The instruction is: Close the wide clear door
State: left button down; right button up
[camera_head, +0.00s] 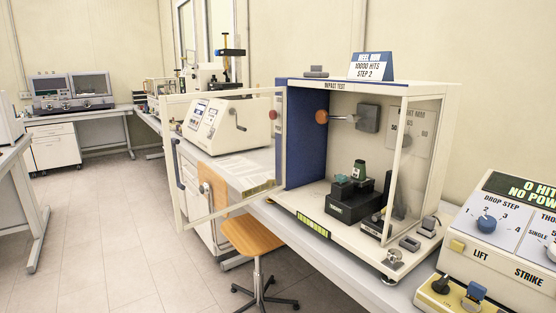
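The wide clear door (230,210) is a see-through panel in a cream frame, standing open. It is swung out to the left of the impact test cabinet (445,105), whose left inner wall is blue. A dark handle (177,164) is on the door's free edge, at the left. The cabinet's front opening is uncovered. Inside are a dark fixture (352,200) with a green-topped piece and an orange-ended striker (322,117). Neither of my grippers shows in the head view.
A wooden stool (250,236) stands below the door. A control panel (495,235) with knobs and buttons is at the right front. Instruments (218,125) on the bench show behind the door. The floor (110,230) at the left is clear.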

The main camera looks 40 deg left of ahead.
aim_at(169, 144)
jog(key=z, duration=3.05)
jog(key=k, duration=2.9)
jog(key=u, duration=2.5)
jog(key=i, duration=0.5)
jog(key=u, duration=0.05)
jog(key=k, duration=1.3)
jog(key=u, duration=0.05)
